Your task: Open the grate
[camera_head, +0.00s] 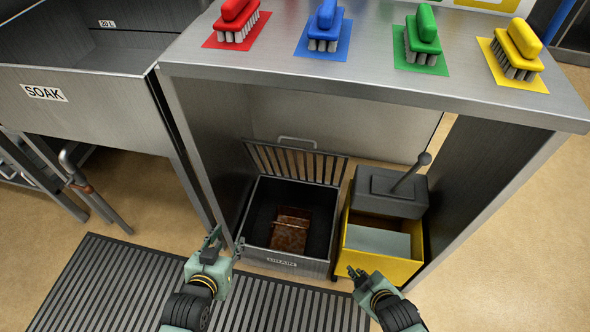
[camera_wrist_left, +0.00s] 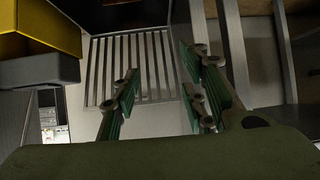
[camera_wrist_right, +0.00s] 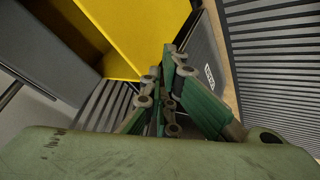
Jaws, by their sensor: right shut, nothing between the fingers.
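The grate (camera_head: 295,163), a frame of dark metal bars, is raised and stands tilted up at the back edge of a grey metal box (camera_head: 281,262) on the floor under the counter. The box is uncovered, and a rusty brown container (camera_head: 290,230) sits in its dark inside. The grate's bars also show in the left wrist view (camera_wrist_left: 130,65). My left gripper (camera_head: 214,241) is open and empty at the box's front left corner, apart from the grate. My right gripper (camera_head: 355,273) is shut and empty at the box's right, in front of the yellow bucket.
The yellow bucket (camera_head: 382,268) with a grey wringer (camera_head: 390,190) and lever stands close to the box's right side. The steel counter (camera_head: 370,82) with several coloured brushes overhangs it. A SOAK sink (camera_head: 100,108) is at left. A ribbed floor mat (camera_head: 110,285) lies in front.

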